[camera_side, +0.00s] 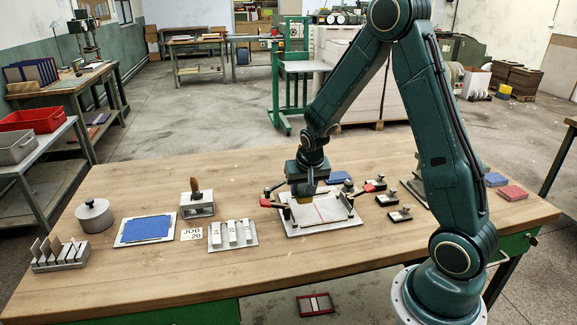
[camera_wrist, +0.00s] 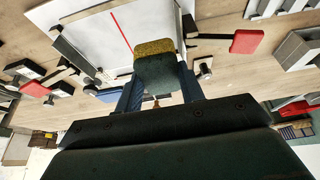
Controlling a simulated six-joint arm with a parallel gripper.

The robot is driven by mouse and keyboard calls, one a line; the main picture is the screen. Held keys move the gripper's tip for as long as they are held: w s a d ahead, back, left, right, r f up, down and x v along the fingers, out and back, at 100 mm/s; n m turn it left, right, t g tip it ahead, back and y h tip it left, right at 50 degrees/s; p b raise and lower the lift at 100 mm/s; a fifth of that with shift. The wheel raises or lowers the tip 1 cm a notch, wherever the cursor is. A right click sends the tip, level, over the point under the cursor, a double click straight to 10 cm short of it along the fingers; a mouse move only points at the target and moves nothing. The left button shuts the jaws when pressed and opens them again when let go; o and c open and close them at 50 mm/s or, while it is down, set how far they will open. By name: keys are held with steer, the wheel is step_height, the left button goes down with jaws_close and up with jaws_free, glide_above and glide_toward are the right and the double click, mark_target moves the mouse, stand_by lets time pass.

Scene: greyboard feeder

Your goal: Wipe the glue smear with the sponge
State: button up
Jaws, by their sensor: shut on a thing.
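My gripper (camera_side: 303,189) is shut on a sponge (camera_wrist: 155,65), which has a yellow-brown face and a dark green body. In the side view the sponge (camera_side: 304,200) shows as a small yellowish edge under my gripper, at the left part of a white board (camera_side: 332,222). I cannot tell whether it touches the board. The white board (camera_wrist: 90,25) with a thin red line (camera_wrist: 121,29) lies beyond the sponge in the wrist view. I cannot make out a glue smear on it.
Red-tipped clamps (camera_side: 369,188) stand around the board. To the left are a tray with white tubes (camera_side: 232,234), a wooden-handled block (camera_side: 197,203), a blue sheet (camera_side: 147,228) and a lidded pot (camera_side: 94,215). The front strip of the table is clear.

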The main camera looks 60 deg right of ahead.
steer(key=shift+r, duration=1.4)
steer(key=shift+w, duration=0.15)
